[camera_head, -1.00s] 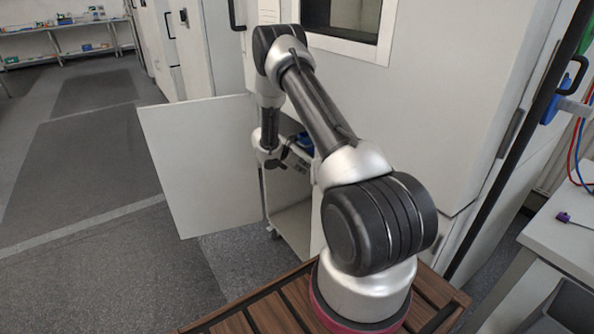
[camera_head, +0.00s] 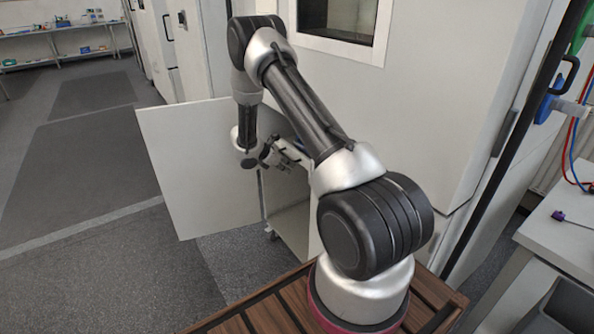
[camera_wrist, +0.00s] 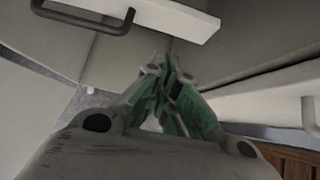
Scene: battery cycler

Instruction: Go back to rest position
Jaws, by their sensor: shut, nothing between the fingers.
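My gripper (camera_head: 298,156) is in front of the open cabinet (camera_head: 290,225) in the head view, pointing to the right from my wrist and partly hidden behind my forearm. In the wrist view my gripper (camera_wrist: 168,65) has its green-sided fingers together at the picture's middle. It is shut and holds nothing.
The cabinet's white door (camera_head: 195,170) stands wide open to the left, close to my wrist. A tall white machine wall (camera_head: 450,90) rises on the right. A bench (camera_head: 560,230) stands at far right. The grey floor (camera_head: 80,270) at left is clear.

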